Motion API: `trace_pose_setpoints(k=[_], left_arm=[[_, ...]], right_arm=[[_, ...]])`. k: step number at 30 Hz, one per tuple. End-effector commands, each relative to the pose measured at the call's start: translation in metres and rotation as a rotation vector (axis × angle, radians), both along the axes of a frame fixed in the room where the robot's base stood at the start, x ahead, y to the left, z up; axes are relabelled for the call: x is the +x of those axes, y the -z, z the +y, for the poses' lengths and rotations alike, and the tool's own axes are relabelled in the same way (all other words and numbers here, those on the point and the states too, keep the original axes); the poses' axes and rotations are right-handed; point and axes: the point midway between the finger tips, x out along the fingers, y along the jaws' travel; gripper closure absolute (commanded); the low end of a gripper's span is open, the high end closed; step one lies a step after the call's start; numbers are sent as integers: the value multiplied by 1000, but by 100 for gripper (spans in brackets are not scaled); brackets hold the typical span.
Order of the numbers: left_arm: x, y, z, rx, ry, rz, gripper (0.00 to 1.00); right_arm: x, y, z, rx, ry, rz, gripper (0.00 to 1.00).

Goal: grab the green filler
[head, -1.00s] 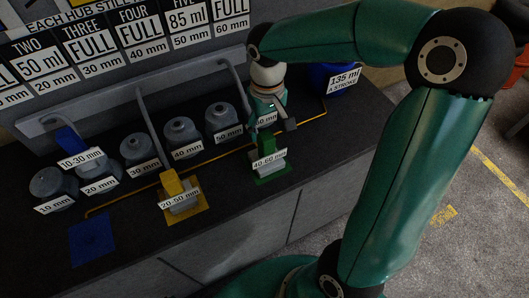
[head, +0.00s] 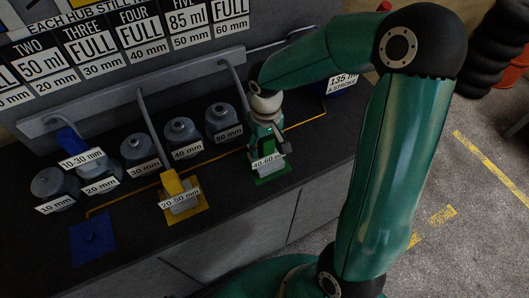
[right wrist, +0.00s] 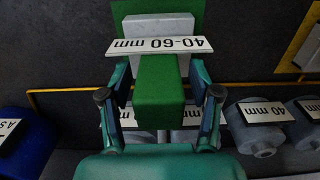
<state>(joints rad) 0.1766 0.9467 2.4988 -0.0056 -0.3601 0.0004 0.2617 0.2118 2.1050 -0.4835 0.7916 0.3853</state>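The green filler (head: 266,153) stands on a green pad (head: 273,179) on the dark bench, with a label reading 40-60 mm. It shows as a green block in the right wrist view (right wrist: 160,82). My right gripper (head: 267,143) is over it, pointing down, and partly covers it in the head view. In the right wrist view the gripper's two fingers (right wrist: 159,74) are apart, one on each side of the green block, with a narrow gap visible on both sides. The gripper looks open. My left gripper is not in view.
A yellow filler (head: 174,184) stands on a yellow pad to the left. A blue filler (head: 69,142) rests among grey hubs farther left; the blue pad (head: 92,238) is bare of it. Grey hubs, including the 50 mm one (head: 222,118), line the back. A blue container (right wrist: 30,136) is nearby.

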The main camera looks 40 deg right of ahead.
Motion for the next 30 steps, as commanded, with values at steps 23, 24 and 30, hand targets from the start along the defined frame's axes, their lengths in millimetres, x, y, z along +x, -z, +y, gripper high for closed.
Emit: trace_pose_setpoints(k=[23, 24, 30], left_arm=[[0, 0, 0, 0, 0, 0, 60], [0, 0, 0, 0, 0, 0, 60], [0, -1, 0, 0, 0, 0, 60]], right_arm=[[1, -2, 0, -1, -1, -4, 100], [1, -2, 0, -1, -1, -4, 100], [2, -10, 0, -2, -1, -6, 100]])
